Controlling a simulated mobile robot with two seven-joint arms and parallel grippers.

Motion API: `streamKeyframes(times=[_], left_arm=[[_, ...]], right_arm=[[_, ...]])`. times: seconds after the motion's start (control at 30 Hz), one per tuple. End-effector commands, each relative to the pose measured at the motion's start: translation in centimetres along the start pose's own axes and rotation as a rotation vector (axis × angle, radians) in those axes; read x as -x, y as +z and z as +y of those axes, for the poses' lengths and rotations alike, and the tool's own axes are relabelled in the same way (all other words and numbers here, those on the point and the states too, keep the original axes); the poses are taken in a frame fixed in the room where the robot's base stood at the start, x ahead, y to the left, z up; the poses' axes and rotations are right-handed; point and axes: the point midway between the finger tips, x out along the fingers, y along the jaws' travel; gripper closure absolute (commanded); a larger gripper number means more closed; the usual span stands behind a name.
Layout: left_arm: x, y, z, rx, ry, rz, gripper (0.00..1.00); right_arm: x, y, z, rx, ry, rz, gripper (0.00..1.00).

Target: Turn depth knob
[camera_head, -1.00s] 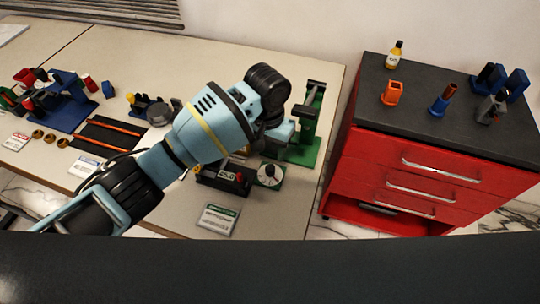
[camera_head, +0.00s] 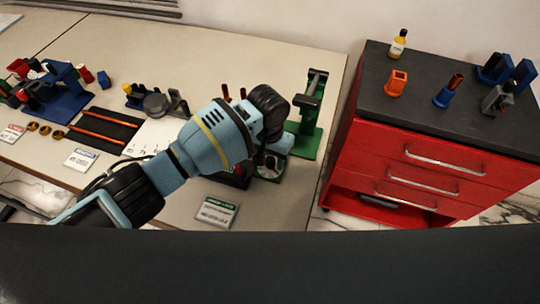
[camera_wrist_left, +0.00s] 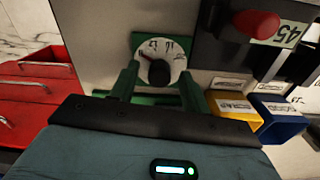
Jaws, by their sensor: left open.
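The depth knob (camera_wrist_left: 158,73) is a round black knob on a white dial (camera_wrist_left: 174,52) with dark markings. The dial sits on a green plate (camera_wrist_left: 138,40). In the head view the dial (camera_head: 268,172) is partly hidden under my left gripper (camera_head: 277,145). In the left wrist view my left gripper (camera_wrist_left: 159,80) is open. Its two green fingers stand on either side of the knob, with the knob between them in the picture. I cannot tell whether either finger touches it. My right gripper is not in view.
A green stand (camera_head: 308,125) rises close behind the dial. A dark block with a red knob (camera_wrist_left: 256,24) stands beside it. A small sign (camera_head: 217,211) lies at the table's front. A red drawer cabinet (camera_head: 420,160) stands to the right, past a gap.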

Motion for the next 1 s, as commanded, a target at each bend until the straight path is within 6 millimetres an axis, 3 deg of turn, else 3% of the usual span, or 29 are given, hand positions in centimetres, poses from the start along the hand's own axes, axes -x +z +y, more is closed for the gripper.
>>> streamKeyframes(times=[0.07,0.4,0.73,1.0], left_arm=[[0.0,0.0,0.0,0.0,0.0,0.0,0.53],[0.1,0.0,0.0,0.0,0.0,0.0,0.98],[0.1,0.0,0.0,-0.051,0.0,0.0,0.98],[0.2,-0.1,0.0,-0.226,0.001,-0.003,0.98]], right_arm=[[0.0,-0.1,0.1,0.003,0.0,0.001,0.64],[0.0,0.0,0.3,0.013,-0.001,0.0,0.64],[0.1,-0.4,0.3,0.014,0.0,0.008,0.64],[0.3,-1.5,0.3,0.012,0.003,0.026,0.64]])
